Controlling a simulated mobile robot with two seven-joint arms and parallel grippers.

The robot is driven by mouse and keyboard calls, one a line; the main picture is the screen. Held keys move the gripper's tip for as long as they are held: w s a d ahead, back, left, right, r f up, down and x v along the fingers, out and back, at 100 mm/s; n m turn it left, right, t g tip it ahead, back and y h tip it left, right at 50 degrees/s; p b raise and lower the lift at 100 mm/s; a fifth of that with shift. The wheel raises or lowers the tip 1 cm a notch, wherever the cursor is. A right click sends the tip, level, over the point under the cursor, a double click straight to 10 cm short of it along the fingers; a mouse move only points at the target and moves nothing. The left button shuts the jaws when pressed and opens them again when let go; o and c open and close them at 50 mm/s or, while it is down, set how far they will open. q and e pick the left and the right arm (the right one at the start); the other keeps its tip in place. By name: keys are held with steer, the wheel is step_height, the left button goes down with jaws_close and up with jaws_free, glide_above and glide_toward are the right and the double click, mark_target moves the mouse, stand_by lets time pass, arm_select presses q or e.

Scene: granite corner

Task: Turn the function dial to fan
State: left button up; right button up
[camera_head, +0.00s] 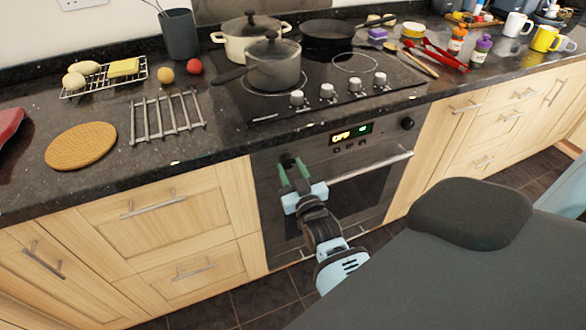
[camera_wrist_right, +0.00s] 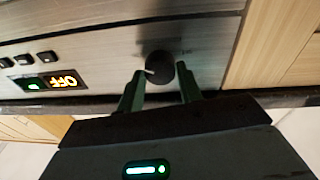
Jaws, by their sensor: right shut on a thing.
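The oven's black left dial (camera_head: 287,159) sits on the dark control panel, left of the display. My right gripper (camera_head: 293,168) reaches up to it with its green fingers on either side of the dial. In the right wrist view the dial (camera_wrist_right: 158,66) is between the fingertips of my gripper (camera_wrist_right: 160,82), which is shut on it. A short white mark shows on the dial's face; the panel lettering around it is too blurred to read. The display (camera_head: 352,134) shows yellow letters that read OFF in the wrist view (camera_wrist_right: 63,82), beside a green patch. My left gripper is out of view.
A second black knob (camera_head: 407,123) is at the panel's right end, with small buttons (camera_head: 350,148) under the display. The oven door handle (camera_head: 372,165) runs just below, right of my gripper. Hob, pots and a granite counter (camera_head: 100,185) lie above.

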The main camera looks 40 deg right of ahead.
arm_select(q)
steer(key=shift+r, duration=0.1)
arm_select(e)
steer(key=shift+m, duration=0.4)
steer(key=o, duration=1)
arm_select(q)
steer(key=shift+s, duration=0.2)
arm_select(e)
steer(key=shift+s+f, duration=0.1)
steer(key=shift+s, duration=0.1)
